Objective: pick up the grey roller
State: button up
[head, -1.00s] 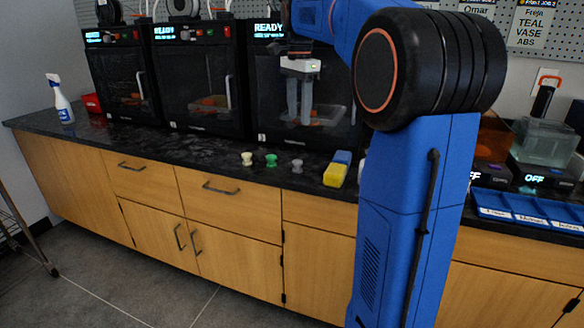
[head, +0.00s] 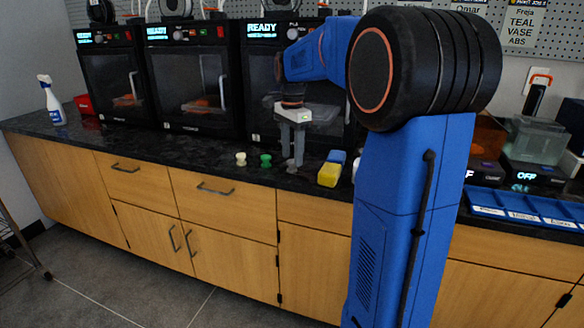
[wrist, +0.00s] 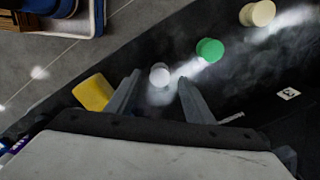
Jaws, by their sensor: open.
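The grey roller (head: 291,166) stands on the dark counter in the head view, partly hidden by my gripper's fingers. In the wrist view the roller (wrist: 159,73) shows as a pale round top between the two fingertips. My gripper (head: 292,158) is open and points down over the roller. It also shows in the wrist view (wrist: 160,80), with a gap on both sides of the roller. I cannot tell exactly how far down the fingers reach beside it.
A green roller (head: 265,160) and a cream roller (head: 240,158) stand to the left. A yellow and blue block (head: 330,172) lies close on the right. Several printers (head: 190,80) stand behind. The counter's front edge (head: 200,170) is near.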

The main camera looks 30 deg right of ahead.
aim_at(292, 166)
jog(key=shift+f, duration=1.3)
jog(key=shift+c, duration=0.6)
jog(key=c, duration=1)
